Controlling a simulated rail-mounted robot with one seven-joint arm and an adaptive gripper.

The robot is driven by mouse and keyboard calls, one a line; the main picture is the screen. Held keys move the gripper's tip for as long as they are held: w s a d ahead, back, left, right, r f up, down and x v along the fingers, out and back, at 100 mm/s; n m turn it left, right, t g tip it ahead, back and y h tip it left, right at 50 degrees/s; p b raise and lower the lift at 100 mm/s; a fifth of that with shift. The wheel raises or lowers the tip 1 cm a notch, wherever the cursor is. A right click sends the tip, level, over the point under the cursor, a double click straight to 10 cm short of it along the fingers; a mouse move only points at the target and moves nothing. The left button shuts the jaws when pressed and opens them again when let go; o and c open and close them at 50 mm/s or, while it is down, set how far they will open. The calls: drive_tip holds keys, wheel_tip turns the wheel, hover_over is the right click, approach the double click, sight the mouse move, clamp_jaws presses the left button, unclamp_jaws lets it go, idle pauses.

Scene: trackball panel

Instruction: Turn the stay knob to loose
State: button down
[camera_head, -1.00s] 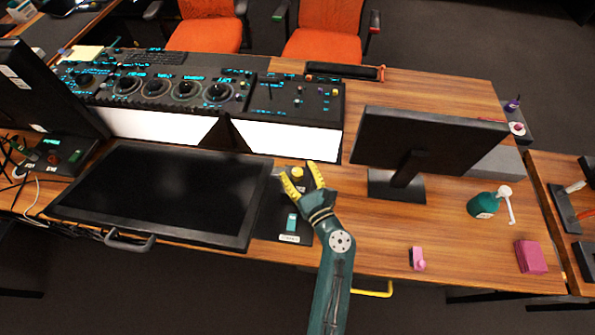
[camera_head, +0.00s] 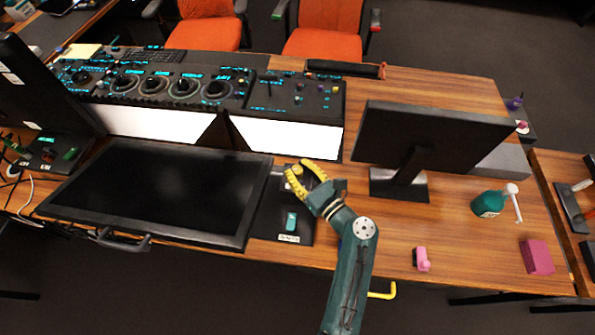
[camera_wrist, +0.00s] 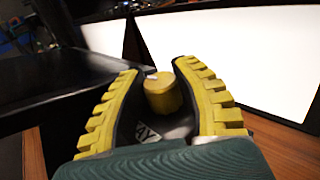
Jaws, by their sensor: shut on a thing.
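The stay knob, a yellow round knob (camera_wrist: 162,93), stands on a small black panel (camera_head: 268,220) beside the large flat screen. In the head view the knob (camera_head: 297,171) is partly covered by my gripper (camera_head: 302,175). In the wrist view my gripper (camera_wrist: 164,78) has its yellow ribbed fingers on both sides of the knob. It is shut on the knob, with the knob near the fingertips. The knob's pointer and the markings around it cannot be read. A teal switch (camera_head: 291,221) sits lower on the same panel.
A large flat dark screen (camera_head: 150,192) lies left of the panel. A monitor (camera_head: 430,140) stands to the right. A console with dials (camera_head: 182,88) and a white front is behind. A green spray bottle (camera_head: 488,204) and pink blocks (camera_head: 537,257) are on the right.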

sight(298, 169)
drive_tip(key=n+g+y+b, duration=0.2)
drive_tip(key=b, duration=0.1)
drive_tip(key=f+n+g+y+b, duration=0.1)
drive_tip(key=n+g+y+b, duration=0.1)
drive_tip(key=g+b, duration=0.1)
drive_tip(key=shift+w+d+n+y+b, duration=0.15)
drive_tip(key=shift+n+y+b, duration=0.2)
drive_tip(key=shift+b, duration=0.25)
drive_tip(key=n+g+b, duration=0.1)
drive_tip(key=g+b, duration=0.1)
drive_tip(key=b, duration=0.1)
drive_tip(key=n+g+y+b, duration=0.1)
drive_tip(key=g+b, duration=0.1)
drive_tip(key=b, duration=0.1)
drive_tip(key=shift+r+y, duration=0.15)
drive_tip(key=shift+y, duration=0.1)
drive_tip(key=shift+r+n+g+b, duration=0.1)
drive_tip(key=shift+n+g+b, duration=0.35)
drive_tip(key=shift+b, duration=0.4)
drive_tip(key=shift+r+g+b, duration=0.2)
drive_tip(key=shift+g+b, duration=0.25)
drive_tip(key=shift+b, duration=0.25)
drive_tip(key=c, duration=0.7)
unclamp_jaws()
drive_tip(key=shift+c, duration=0.2)
drive_tip(key=shift+n, duration=0.3)
drive_tip(key=shift+r, duration=0.1)
wheel_tip(298, 169, up, 10)
drive_tip(key=shift+f, duration=0.1)
